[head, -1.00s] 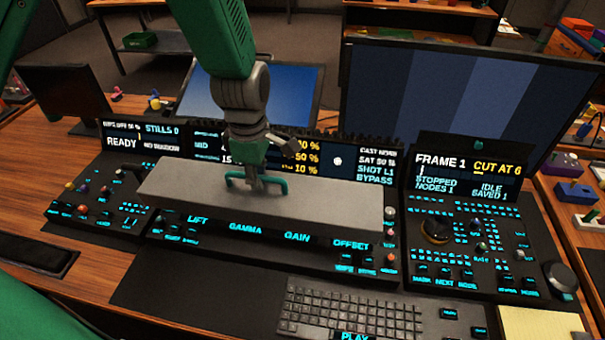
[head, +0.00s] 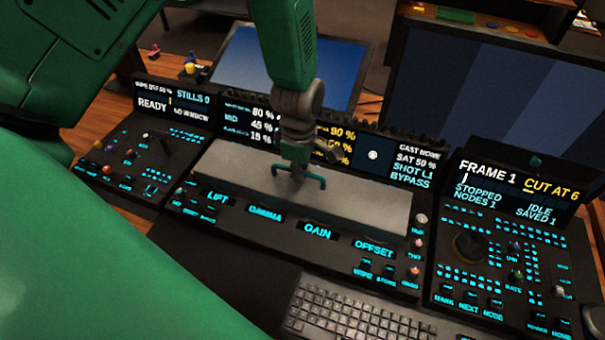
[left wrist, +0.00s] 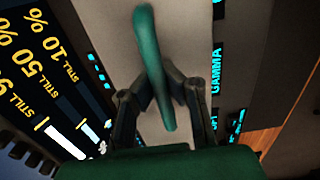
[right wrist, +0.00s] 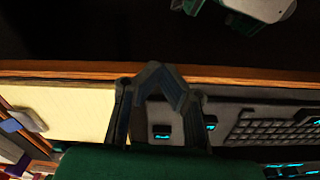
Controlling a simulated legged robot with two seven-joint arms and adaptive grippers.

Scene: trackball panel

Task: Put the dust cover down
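The dust cover (head: 360,205) is a long grey slab with a green bar handle (head: 314,183). In the head view it lies over the middle of the centre panel, between the screens and the LIFT, GAMMA, GAIN, OFFSET labels. I cannot tell whether it touches the panel all along. My left gripper (head: 297,165) is above its middle at the handle. In the left wrist view the handle (left wrist: 150,55) is between the fingers (left wrist: 158,85), which are closed on it. My right gripper (right wrist: 165,80) appears shut and empty, with its fingertips together; it is not in the head view.
The centre screens (head: 255,120) stand behind the cover. Control panels stand left (head: 130,165) and right (head: 480,285). The keyboard (head: 350,315) lies in front. The right wrist view shows a yellow pad (right wrist: 70,105) by the desk edge.

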